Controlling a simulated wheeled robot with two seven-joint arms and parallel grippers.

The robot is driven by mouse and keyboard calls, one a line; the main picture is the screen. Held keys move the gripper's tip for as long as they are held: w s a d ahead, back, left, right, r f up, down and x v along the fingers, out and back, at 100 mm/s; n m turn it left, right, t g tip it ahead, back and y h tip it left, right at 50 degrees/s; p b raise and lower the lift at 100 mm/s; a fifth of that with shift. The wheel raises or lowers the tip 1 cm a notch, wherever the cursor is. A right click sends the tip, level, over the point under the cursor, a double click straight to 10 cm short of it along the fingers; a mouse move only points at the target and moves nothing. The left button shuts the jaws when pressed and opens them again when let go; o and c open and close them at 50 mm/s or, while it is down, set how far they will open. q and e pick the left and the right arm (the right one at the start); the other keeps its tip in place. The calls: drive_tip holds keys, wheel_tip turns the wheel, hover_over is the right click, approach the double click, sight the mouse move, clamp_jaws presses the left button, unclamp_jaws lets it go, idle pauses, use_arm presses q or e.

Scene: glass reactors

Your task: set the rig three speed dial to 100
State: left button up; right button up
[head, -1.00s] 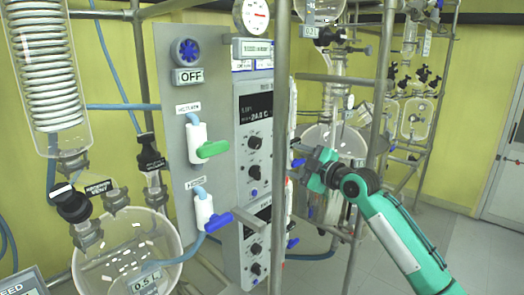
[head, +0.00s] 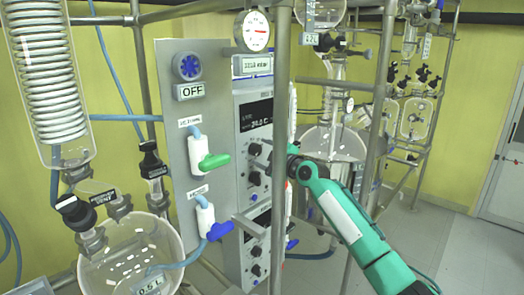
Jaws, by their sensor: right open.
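The control panel in the middle has an upper unit with a dark display (head: 257,116) that seems to read about 24.0 C. Below it are an upper black dial (head: 254,150) and a lower black dial (head: 253,178). A second unit below has more dials (head: 256,250). I cannot read which rig or dial is labelled as speed. My right gripper (head: 268,156) is open, close to the upper unit's dials, partly hidden behind the vertical pole. I cannot tell whether it touches a dial. My left gripper is not in view.
A vertical metal pole (head: 281,75) stands in front of the panel. Green (head: 214,162) and blue (head: 219,231) valve handles stick out left of the dials. Glass vessels stand at left (head: 130,255) and behind the arm. Floor is free at right.

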drive_tip(key=shift+w+a, duration=0.3)
drive_tip(key=c, duration=1)
drive_tip(key=shift+f, duration=0.1)
